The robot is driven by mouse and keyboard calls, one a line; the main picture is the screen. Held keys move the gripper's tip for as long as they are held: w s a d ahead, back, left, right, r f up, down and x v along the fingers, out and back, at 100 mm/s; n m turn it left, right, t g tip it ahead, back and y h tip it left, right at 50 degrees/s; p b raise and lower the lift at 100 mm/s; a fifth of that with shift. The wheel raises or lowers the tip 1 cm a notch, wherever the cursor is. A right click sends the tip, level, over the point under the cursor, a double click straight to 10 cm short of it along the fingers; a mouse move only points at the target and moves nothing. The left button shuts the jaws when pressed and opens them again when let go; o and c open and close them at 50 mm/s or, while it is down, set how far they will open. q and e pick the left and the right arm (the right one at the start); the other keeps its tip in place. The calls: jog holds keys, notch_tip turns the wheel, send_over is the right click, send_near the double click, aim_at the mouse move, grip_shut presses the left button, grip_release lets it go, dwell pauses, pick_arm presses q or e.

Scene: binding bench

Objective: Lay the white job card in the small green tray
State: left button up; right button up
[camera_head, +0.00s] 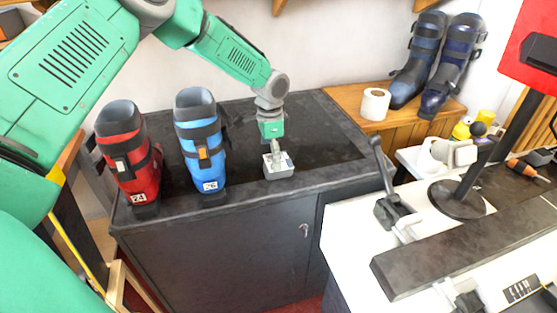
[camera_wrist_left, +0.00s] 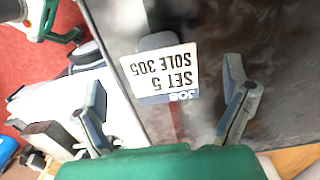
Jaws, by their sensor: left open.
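The white job card (camera_wrist_left: 160,72) reads "JOB SET 5 SOLE 305", upside down in the left wrist view. It stands against a small grey block (camera_head: 279,172) on the dark bench top (camera_head: 325,165). My left gripper (camera_head: 275,150) is right above the block in the head view. In the left wrist view its two fingers are spread wide, one to each side of the card, with gaps between; the gripper (camera_wrist_left: 165,88) is open and empty. I cannot make out a small green tray in either view. My right gripper is not in view.
A red boot (camera_head: 128,160) and a blue boot (camera_head: 200,145) stand left of the block. A paper roll (camera_head: 374,104) and dark blue boots (camera_head: 432,65) are on a wooden shelf. A white worktable with a lever clamp (camera_head: 388,195) and a dark bar (camera_head: 470,250) is at right.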

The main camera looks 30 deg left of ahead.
pick_arm(q)
jog(key=shift+w+f, duration=0.1)
jog(key=shift+f, duration=0.85)
jog(key=shift+f, duration=0.2)
jog(key=c, duration=1)
jog(key=shift+o, duration=0.2)
